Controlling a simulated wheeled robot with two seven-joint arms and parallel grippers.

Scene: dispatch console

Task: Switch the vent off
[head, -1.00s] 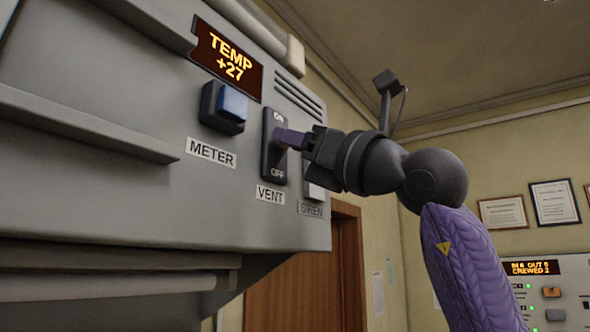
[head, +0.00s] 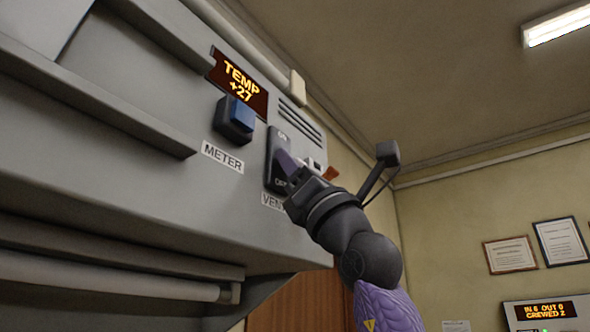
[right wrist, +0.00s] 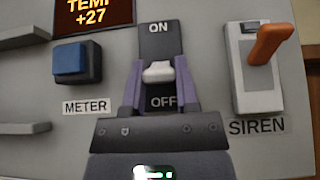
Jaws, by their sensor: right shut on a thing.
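The vent switch is a dark plate (head: 276,150) marked ON at the top and OFF at the bottom, on the grey console. It also shows in the right wrist view (right wrist: 158,42). Its pale lever (right wrist: 158,72) stands out from the plate between the two words, and its exact tilt is hard to tell. My right gripper (head: 290,165) reaches it from the front right. Its purple fingers (right wrist: 158,85) are shut on the lever, one on each side. In the head view the fingers hide the lever. My left gripper is in neither view.
A blue METER button (head: 238,115) sits left of the switch, under a TEMP +27 display (head: 238,83). The SIREN lever (right wrist: 270,43), orange, stands close on the right. A ledge (head: 100,110) sticks out of the console at left.

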